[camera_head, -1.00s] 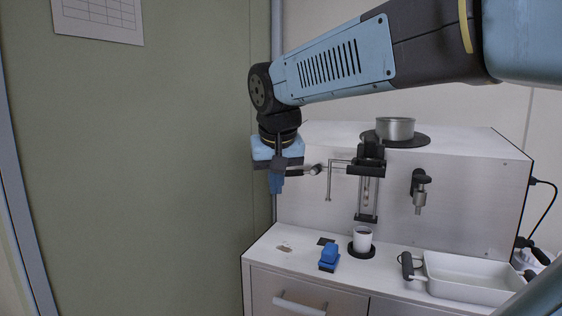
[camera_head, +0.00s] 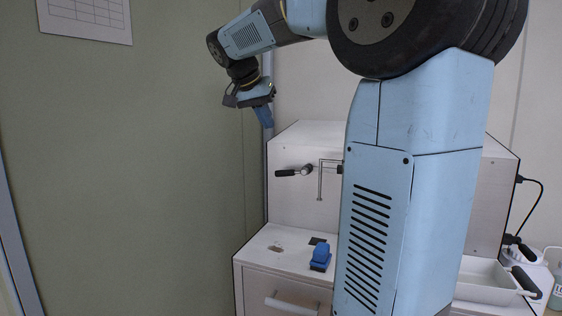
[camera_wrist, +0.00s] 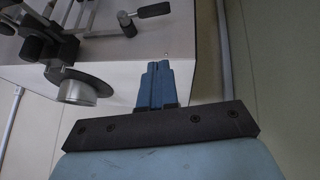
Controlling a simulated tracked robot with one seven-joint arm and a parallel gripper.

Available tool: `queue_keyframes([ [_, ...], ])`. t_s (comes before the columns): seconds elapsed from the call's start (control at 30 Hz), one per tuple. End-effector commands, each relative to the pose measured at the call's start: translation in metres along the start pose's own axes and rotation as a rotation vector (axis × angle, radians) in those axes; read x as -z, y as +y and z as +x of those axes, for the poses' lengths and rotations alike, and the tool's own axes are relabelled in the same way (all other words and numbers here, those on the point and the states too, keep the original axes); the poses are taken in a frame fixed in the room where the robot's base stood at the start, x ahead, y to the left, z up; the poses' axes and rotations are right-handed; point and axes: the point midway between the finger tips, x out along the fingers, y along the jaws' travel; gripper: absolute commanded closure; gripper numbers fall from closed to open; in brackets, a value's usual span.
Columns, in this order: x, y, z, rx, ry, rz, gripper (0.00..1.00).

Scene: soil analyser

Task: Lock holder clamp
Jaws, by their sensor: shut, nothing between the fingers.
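A lever with a black handle (camera_head: 288,172) and a round metal pivot sits on the upper left front of the white analyser (camera_head: 290,205). Its handle points left; I take it for the holder clamp's lever. It also shows at the top of the wrist view (camera_wrist: 153,10). The dark holder assembly (camera_wrist: 45,40) shows at the wrist view's upper left; in the head view my arm hides most of it. My gripper (camera_head: 266,117) is shut and empty, above and left of the lever and apart from it. Its blue fingers (camera_wrist: 154,85) are together in the wrist view.
A blue block-shaped object (camera_head: 320,257) sits on the counter below. A white tray (camera_head: 490,277) is at the right. A green wall panel (camera_head: 130,170) fills the left. My arm blocks the analyser's middle.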

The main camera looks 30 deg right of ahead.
Motion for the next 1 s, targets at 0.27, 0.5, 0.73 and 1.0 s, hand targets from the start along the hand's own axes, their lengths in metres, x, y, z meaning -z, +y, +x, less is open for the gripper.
queue_keyframes([
  [0.27, 0.0, 0.0, 0.016, -0.001, -0.002, -0.001, 1.0],
  [0.5, -0.001, 0.0, 0.056, -0.001, -0.002, -0.002, 1.0],
  [0.73, -0.001, 0.0, 0.096, -0.001, -0.002, -0.002, 1.0],
  [1.0, -0.022, -0.001, 0.121, 0.002, -0.001, -0.003, 1.0],
])
